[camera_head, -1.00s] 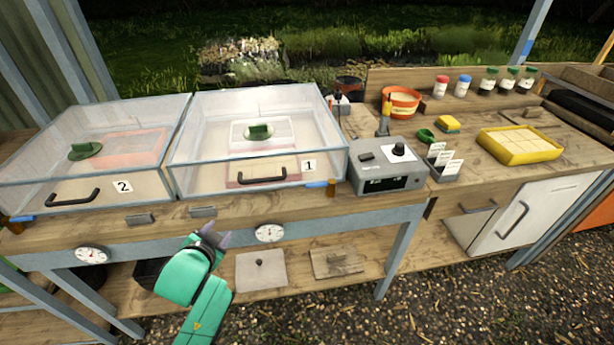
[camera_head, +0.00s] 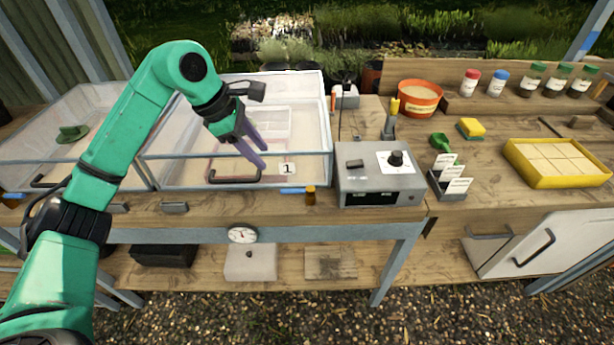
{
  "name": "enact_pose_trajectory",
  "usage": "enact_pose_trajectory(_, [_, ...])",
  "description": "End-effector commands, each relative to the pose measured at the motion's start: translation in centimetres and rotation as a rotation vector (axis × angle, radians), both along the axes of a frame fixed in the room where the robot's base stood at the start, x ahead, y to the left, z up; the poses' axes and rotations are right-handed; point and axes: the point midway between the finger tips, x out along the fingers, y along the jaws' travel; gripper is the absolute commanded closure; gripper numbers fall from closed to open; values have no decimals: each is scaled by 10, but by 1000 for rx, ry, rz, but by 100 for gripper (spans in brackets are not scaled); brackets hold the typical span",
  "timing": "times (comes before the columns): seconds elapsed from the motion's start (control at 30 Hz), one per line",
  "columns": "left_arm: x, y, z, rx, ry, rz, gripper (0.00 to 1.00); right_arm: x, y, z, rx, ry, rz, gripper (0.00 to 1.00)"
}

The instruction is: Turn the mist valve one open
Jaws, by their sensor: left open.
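A small brown, brass-like fitting (camera_head: 310,195) stands at the front right corner of clear box 1 (camera_head: 325,110), on the bench edge. It looks like mist valve one, but its handle position cannot be made out. My left gripper (camera_head: 263,157) is open and empty, with its purple fingers pointing down and right over the front of box 1. It is up and left of the fitting and apart from it. The label "1" (camera_head: 288,169) and a dark handle (camera_head: 234,179) show on the box front. My right gripper is not in view.
Clear box 2 (camera_head: 25,170) is at the left, partly behind my left arm. A grey control box (camera_head: 380,188) with a black knob stands right of the fitting. Open space lies before the bench.

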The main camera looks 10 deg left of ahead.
Motion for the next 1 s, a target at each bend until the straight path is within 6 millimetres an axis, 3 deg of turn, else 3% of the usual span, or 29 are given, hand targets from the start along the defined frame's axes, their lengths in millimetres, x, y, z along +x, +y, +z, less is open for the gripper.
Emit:
enact_pose_trajectory(0.07, [2, -4, -11, -3, 5, -2, 53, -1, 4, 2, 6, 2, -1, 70])
enact_pose_trajectory(0.3, [18, -26, -67, -7, 7, -3, 53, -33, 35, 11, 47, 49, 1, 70])
enact_pose_trajectory(0.5, [30, -40, -110, -9, 5, -1, 53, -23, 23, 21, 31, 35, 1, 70])
enact_pose_trajectory(0.67, [35, -45, -126, -8, 2, -2, 53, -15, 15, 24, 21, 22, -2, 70])
enact_pose_trajectory(0.9, [35, -46, -128, -7, 0, -1, 53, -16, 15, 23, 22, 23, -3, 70])
enact_pose_trajectory(1.0, [35, -46, -128, -7, 0, -1, 91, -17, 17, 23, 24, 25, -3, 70])
